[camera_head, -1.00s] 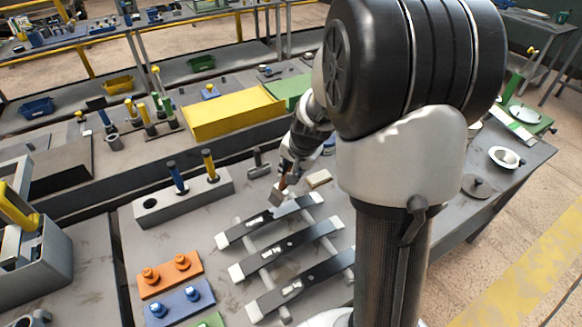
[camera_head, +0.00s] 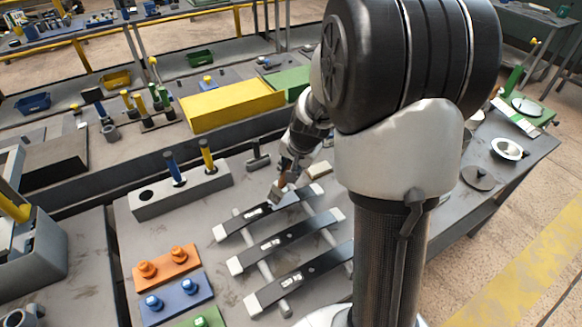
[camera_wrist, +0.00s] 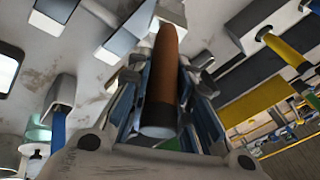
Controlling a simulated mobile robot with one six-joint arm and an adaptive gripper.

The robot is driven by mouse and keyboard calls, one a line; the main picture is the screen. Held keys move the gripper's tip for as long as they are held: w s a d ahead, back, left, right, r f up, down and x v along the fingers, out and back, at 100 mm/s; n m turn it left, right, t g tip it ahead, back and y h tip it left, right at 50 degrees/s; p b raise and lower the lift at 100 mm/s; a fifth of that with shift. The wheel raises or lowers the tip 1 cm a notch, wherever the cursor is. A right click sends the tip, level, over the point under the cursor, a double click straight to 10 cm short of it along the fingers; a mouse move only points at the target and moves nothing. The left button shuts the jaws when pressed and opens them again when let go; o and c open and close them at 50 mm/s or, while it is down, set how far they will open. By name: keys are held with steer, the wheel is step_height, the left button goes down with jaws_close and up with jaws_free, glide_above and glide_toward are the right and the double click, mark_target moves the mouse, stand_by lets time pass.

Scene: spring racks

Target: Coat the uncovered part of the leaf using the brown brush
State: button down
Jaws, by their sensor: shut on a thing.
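My gripper (camera_head: 285,178) is shut on the brown brush. Its brown handle (camera_wrist: 163,75) stands between the fingers in the wrist view. The brush head (camera_head: 275,197) points down at the topmost of three dark leaves, near its middle. I cannot tell whether it touches. This top leaf (camera_head: 237,225) has white ends and a pale mark left of the brush. A lighter greyish patch (camera_head: 291,198) shows right of the brush. The middle leaf (camera_head: 295,237) and lower leaf (camera_head: 315,270) are dark with pale marks. My arm hides the right end of the lower leaf.
A grey block (camera_head: 165,203) holds a blue-handled tool (camera_head: 174,167) and a yellow-handled one (camera_head: 207,155). Orange (camera_head: 166,266) and blue (camera_head: 178,300) plates with knobs lie at the lower left. A pale block (camera_head: 319,169) sits just right of my gripper.

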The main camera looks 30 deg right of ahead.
steer(key=shift+f+b, duration=0.6)
steer(key=shift+f, duration=0.1)
steer(key=shift+d, duration=0.1)
steer(key=shift+d+b, duration=1.15)
steer(key=shift+d, duration=2.2)
steer(key=a+p, duration=0.2)
steer(key=a, duration=0.5)
steer(key=shift+s, duration=0.1)
